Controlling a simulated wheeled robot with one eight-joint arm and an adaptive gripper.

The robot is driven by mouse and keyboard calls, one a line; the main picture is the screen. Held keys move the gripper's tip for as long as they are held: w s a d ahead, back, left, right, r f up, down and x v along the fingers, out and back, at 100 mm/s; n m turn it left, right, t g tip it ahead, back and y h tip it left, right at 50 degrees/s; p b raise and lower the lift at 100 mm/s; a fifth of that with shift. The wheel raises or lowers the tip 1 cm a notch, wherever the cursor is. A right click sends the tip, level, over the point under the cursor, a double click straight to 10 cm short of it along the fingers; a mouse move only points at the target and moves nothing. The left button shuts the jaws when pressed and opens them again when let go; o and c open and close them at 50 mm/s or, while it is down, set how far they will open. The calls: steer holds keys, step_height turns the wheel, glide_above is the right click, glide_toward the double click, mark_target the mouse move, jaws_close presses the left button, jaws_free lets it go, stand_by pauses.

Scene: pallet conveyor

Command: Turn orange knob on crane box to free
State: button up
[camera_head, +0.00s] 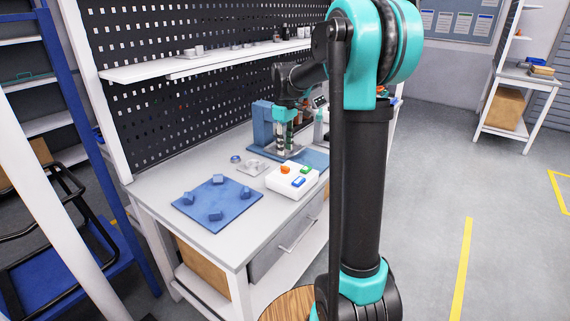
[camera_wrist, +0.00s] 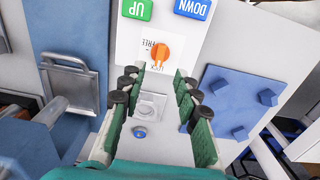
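The white crane box (camera_head: 281,183) sits on the workbench and also shows in the wrist view (camera_wrist: 190,48). Its orange knob (camera_head: 285,170) stands on the top face; in the wrist view the knob (camera_wrist: 160,51) is beside the printed words FREE and LOCK. Which word it points to is hard to tell. A green UP button (camera_wrist: 137,9) and a blue DOWN button (camera_wrist: 193,8) are on the same face. My gripper (camera_head: 285,147) is open and empty, behind the box in the head view. In the wrist view its green-padded fingers (camera_wrist: 158,84) are spread, with the knob beyond their tips.
A blue plate with several blue blocks (camera_head: 232,205) lies at the bench's left. A blue stand (camera_head: 262,124) rises near my gripper. The bench's front edge is clear.

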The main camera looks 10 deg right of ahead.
mark_target(285, 166)
step_height(285, 166, down, 8)
steer(key=shift+r, duration=0.25)
jaws_close()
